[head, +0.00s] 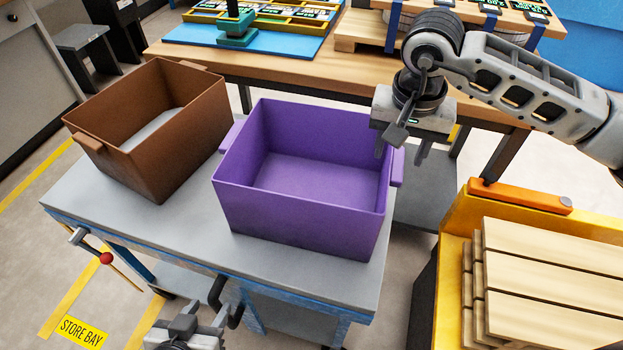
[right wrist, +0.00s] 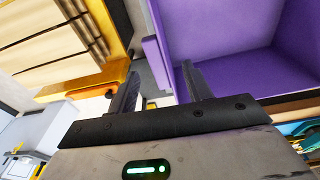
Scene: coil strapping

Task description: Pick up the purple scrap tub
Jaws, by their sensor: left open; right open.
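The purple scrap tub (head: 312,225) stands upright and empty on a grey-topped cart, with a handle on its left side and one on its right (head: 397,166). My right gripper (head: 402,152) is open above the tub's right rim, fingers pointing down. In the right wrist view, the tub's purple handle (right wrist: 155,52) shows between the two open fingers (right wrist: 160,85), and the tub's inside (right wrist: 225,85) lies to the right. I cannot tell whether the fingers touch it. My left gripper (head: 187,326) is open and empty at the bottom edge, in front of the cart and apart from the tub.
A brown tub (head: 150,155) stands left of the purple one on the cart top (head: 205,222). A wooden workbench (head: 270,68) is behind. A yellow stand with wooden planks (head: 550,265) is at right. A red-knobbed lever (head: 106,258) sticks out at the cart's left front.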

